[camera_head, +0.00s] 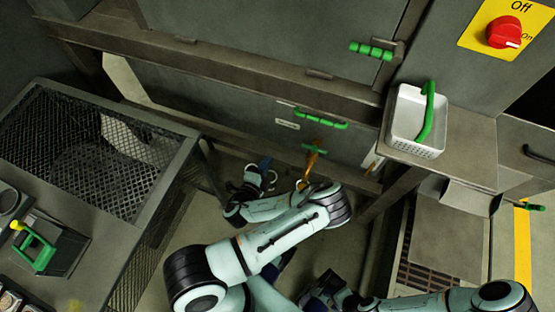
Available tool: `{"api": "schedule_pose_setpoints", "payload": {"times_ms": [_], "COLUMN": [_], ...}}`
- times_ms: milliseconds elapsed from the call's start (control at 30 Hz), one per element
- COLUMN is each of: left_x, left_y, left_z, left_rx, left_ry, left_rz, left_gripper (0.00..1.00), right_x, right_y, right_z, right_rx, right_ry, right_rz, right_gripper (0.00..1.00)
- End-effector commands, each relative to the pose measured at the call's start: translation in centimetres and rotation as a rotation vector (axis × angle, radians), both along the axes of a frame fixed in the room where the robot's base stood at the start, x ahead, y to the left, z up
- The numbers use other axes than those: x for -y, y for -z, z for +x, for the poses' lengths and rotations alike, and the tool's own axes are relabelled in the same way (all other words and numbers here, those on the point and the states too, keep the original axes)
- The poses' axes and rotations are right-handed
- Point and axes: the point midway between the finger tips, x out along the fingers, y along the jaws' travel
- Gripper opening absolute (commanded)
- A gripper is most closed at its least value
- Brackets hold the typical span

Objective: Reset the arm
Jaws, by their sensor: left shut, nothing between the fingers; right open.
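My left arm reaches in from the bottom, bends at its elbow and folds back to the left. Its small blue and white gripper (262,176) is shut and empty above the floor, in front of the grey machine. It is left of an orange tool with a green handle (314,150) and appears apart from it. My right arm comes in low at the right. Its dark blue gripper (325,290) is open near the bottom edge, seen only in part, with its fingertips hard to make out.
A mesh-topped metal bench (165,140) stands at the left, with a green-handled box (38,252) nearby. A white basket with a green handle (408,118) sits on a ledge at the right. The machine (240,70) closes off the back. A red switch (503,32) is at top right.

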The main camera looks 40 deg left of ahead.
Motion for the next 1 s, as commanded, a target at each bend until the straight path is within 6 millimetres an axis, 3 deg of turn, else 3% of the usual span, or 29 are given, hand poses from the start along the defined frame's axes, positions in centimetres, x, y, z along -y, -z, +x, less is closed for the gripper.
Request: {"api": "schedule_pose_setpoints", "payload": {"times_ms": [767, 867, 1000], "left_x": [-0.6, -2.0, -2.9], "left_y": [0.2, 1.9, 7.1], "left_z": [-0.9, -2.7, -8.7], "left_rx": [-0.014, -0.081, -0.29], "left_ry": [-0.023, -0.143, -0.486], "left_rz": [-0.02, -0.117, -0.434], "left_gripper": [0.0, 0.0, 0.0], "right_x": [0.0, 0.0, 0.0], "right_y": [-0.2, -0.8, -2.7], "right_z": [0.0, 0.1, 0.3], "right_rx": [0.0, 0.0, 0.0], "right_ry": [0.0, 0.0, -0.002], "right_rz": [0.0, 0.0, 0.001], "right_gripper": [0.45, 0.45, 0.45]}}
